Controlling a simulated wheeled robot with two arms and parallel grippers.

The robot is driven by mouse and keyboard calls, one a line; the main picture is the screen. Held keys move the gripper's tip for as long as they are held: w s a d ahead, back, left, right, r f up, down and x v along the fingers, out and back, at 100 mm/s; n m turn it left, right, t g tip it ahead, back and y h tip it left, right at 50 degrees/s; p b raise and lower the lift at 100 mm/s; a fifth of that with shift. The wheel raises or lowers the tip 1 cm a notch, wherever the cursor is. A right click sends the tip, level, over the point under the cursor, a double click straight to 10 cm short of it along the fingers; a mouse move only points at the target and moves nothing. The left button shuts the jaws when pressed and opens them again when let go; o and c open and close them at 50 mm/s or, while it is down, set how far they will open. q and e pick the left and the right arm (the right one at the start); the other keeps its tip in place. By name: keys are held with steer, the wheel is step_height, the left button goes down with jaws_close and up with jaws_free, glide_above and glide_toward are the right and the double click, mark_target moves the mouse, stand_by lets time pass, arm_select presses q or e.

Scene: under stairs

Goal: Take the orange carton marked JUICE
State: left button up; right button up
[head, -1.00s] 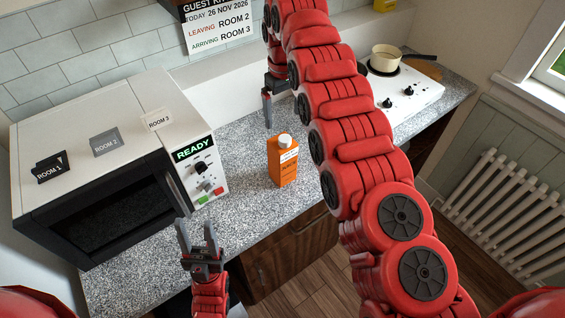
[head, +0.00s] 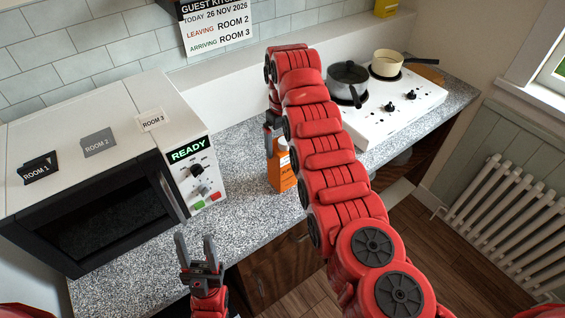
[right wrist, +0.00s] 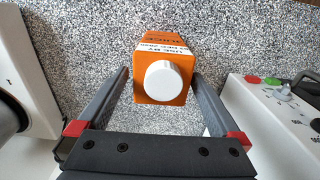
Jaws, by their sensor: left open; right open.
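The orange carton (head: 281,176) stands upright on the speckled counter, partly hidden behind my right arm in the head view. In the right wrist view I look down on the carton (right wrist: 163,88), its white cap and a printed label, with JUICE partly readable. My right gripper (right wrist: 161,72) is open, with one finger on each side of the carton and small gaps showing. In the head view my right gripper (head: 268,150) is beside the carton's top, partly hidden. My left gripper (head: 197,240) is open and empty in front of the microwave, away from the carton.
A white microwave (head: 104,158) reading READY stands left of the carton, with room cards on top. A white hob (head: 392,117) with a dark saucepan (head: 347,79) and a cream pan (head: 387,62) is to the right. Bare counter (head: 237,160) lies between microwave and carton.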

steer(key=shift+f+p, duration=0.2)
steer(key=shift+p, duration=0.2)
steer(key=f+p, duration=0.2)
steer(key=f, duration=0.1)
steer(key=shift+a+f, duration=0.2)
steer(key=shift+f, duration=0.65)
steer(key=shift+w, duration=0.1)
jaws_close()
